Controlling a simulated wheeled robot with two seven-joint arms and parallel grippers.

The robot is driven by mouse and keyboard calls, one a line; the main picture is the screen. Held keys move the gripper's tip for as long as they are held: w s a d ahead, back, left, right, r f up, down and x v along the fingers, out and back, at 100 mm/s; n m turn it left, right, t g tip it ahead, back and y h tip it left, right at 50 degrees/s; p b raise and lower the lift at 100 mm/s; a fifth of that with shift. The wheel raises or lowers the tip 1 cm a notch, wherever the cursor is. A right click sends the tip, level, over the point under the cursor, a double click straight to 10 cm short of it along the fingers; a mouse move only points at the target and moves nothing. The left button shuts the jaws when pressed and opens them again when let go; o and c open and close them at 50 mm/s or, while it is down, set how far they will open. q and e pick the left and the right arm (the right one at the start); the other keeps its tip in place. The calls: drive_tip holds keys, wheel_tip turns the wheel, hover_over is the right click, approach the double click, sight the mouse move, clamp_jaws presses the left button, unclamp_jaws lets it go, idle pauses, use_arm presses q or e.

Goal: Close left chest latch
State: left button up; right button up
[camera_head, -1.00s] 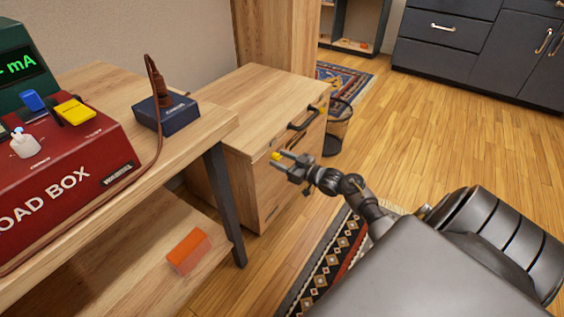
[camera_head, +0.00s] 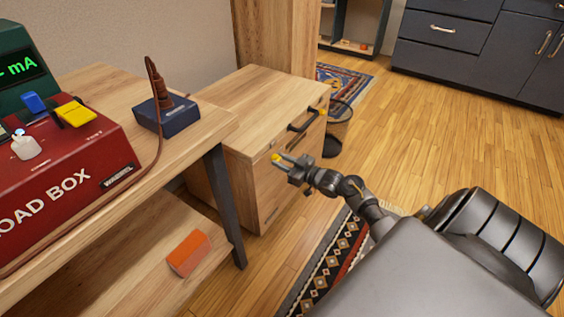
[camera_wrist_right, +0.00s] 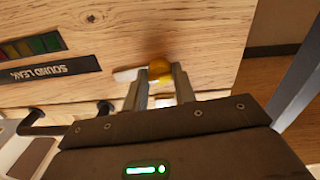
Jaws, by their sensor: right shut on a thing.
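The wooden chest (camera_head: 262,98) stands beyond the workbench, with a dark handle on its front. My left gripper is not in view.
The workbench with the red load box (camera_head: 75,160) stands at left. A wire bin (camera_head: 338,125) is beside the chest. Open wooden floor lies at right.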

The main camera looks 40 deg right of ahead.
drive_tip(key=n, duration=0.8)
drive_tip(key=shift+n, duration=4.5)
drive_tip(key=o, duration=1)
